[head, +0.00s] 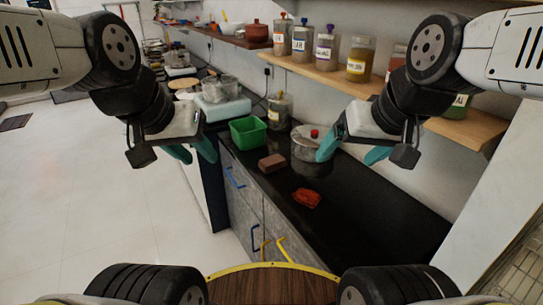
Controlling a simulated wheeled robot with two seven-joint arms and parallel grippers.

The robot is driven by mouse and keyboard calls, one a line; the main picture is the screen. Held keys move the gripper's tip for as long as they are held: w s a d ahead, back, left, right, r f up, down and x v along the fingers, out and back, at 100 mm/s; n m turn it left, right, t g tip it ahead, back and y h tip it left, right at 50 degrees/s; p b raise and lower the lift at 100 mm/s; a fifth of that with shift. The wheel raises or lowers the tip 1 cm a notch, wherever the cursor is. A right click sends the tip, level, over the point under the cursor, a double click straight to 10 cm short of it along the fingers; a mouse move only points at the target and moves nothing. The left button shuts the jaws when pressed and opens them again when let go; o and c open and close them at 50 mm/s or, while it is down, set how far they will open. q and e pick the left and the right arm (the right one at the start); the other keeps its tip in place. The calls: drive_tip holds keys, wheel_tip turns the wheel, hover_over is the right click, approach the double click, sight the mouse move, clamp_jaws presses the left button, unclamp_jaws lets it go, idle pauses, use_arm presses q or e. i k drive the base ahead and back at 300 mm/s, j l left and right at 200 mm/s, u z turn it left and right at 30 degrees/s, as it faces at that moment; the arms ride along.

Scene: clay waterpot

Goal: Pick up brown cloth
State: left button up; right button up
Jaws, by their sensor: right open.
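A crumpled reddish-orange cloth (306,198) lies on the black countertop (365,215) in the head view; it is the only cloth-like thing I can make out, and it looks more red than brown. A brown block (271,162) lies behind it, to the left. My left gripper (195,155) hangs left of the counter, its teal fingers apart and empty. My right gripper (352,153) is above the counter, behind and right of the cloth. Its teal fingers are spread and empty. Neither gripper touches the cloth.
A green bin (248,132) and a lidded pot (305,145) stand farther back on the counter. A wooden shelf (335,78) with several labelled jars runs along the wall. The cabinet front has blue and yellow handles. The counter right of the cloth is clear.

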sight(269, 165)
drive_tip(key=i+j, duration=0.2)
drive_tip(key=i+j+z, duration=0.15)
drive_tip(key=j, duration=0.25)
drive_tip(key=i+j, duration=0.25)
drive_tip(key=i+j+z, duration=0.1)
drive_tip(key=j, duration=0.3)
drive_tip(key=i, duration=0.1)
